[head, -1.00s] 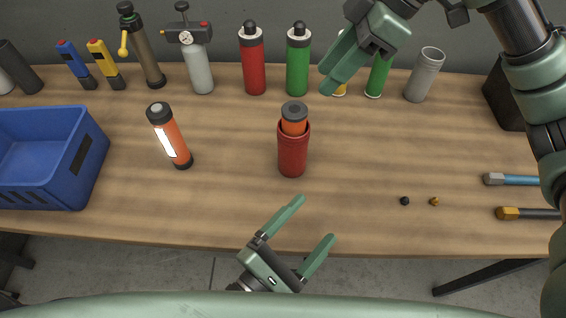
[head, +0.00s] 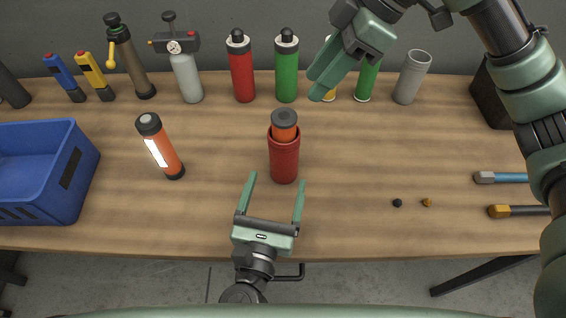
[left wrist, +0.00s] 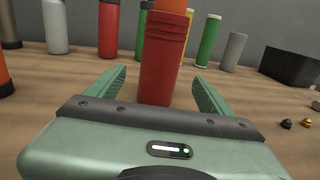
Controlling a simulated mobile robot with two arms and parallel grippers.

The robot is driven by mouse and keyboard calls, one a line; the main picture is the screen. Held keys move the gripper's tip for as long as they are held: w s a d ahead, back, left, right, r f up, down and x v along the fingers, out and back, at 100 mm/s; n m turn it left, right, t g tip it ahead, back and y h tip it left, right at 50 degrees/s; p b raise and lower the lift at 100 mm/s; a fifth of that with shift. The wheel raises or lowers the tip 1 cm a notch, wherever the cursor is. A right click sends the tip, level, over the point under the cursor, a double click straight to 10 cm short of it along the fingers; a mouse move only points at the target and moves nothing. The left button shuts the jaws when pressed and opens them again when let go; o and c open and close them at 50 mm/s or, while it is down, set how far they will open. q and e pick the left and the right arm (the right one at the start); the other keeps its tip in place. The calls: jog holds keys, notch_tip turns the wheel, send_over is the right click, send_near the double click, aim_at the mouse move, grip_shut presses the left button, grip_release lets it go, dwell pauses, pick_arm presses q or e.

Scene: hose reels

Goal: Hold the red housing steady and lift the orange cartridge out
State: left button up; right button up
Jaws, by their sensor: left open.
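The red housing (head: 284,160) stands upright mid-table. The orange cartridge (head: 285,132), with a dark grey cap, sits inside it with its top showing above the rim. In the left wrist view the housing (left wrist: 160,75) rises just beyond and between the fingers, with a strip of the cartridge (left wrist: 172,5) at the top edge. My left gripper (head: 276,181) is open and empty at the near side of the housing, one finger toward each side, with no grip on it. My right gripper (head: 322,85) hangs above the back of the table, right of the cartridge; its finger gap is unclear.
Another orange cylinder with a white label (head: 161,150) stands to the left, near a blue crate (head: 75,165). Bottles, a gauge pump (head: 186,75) and a grey tube (head: 411,78) line the back. Two small caps (head: 397,203) and two tools (head: 505,178) lie at right.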

aim_at(281, 174)
pick_arm(q)
notch_tip(281, 174, down, 2)
jog(key=shift+f, duration=0.1)
jog(key=x, duration=0.6)
jog(key=shift+w+f, duration=0.1)
jog(key=shift+w, duration=0.65)
jog(key=shift+d, duration=0.1)
